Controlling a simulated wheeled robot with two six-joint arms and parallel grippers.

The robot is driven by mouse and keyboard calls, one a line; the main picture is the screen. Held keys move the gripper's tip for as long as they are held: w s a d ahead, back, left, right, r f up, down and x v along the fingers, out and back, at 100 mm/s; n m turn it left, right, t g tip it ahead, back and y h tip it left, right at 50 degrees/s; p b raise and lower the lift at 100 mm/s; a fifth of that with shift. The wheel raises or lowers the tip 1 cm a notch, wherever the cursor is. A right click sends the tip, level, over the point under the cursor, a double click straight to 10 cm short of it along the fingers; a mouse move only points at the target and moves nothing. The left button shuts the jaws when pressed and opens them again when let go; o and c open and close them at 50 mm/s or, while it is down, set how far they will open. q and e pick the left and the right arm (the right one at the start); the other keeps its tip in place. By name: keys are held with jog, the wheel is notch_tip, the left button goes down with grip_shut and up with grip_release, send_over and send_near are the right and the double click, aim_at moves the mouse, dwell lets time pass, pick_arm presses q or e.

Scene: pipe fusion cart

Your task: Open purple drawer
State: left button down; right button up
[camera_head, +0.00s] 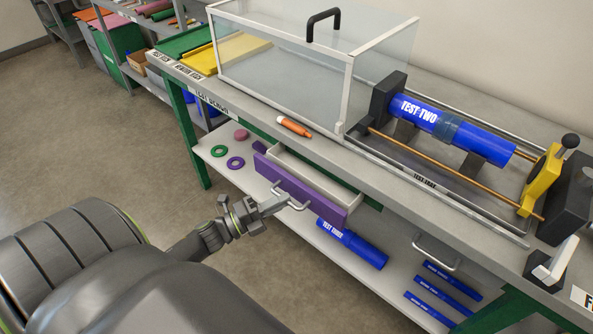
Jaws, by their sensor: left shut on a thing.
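The purple drawer (301,193) is under the bench top, pulled partly out, with its pale inside showing behind the purple front. A silver bar handle (291,198) sits on that front. My left gripper (283,201) reaches in from the lower left and is shut on the handle. The fingertips are small in this view. My right gripper is not in view.
The workbench (330,150) carries a clear box (290,70), a blue pipe (430,117) in a clamp rig and an orange marker (294,126). The lower shelf (217,147) holds rings and blue pipes. Another handle (436,253) is at right. Open floor lies left.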

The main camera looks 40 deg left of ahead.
pick_arm(q)
jog(key=s, duration=1)
jog(key=shift+a+p, duration=0.35)
jog(key=shift+a, duration=0.05)
jog(key=c, duration=1.5)
grip_release()
jog(key=shift+w, duration=0.1)
jog(key=shift+b+v, duration=1.8)
jog(key=shift+v, duration=6.95)
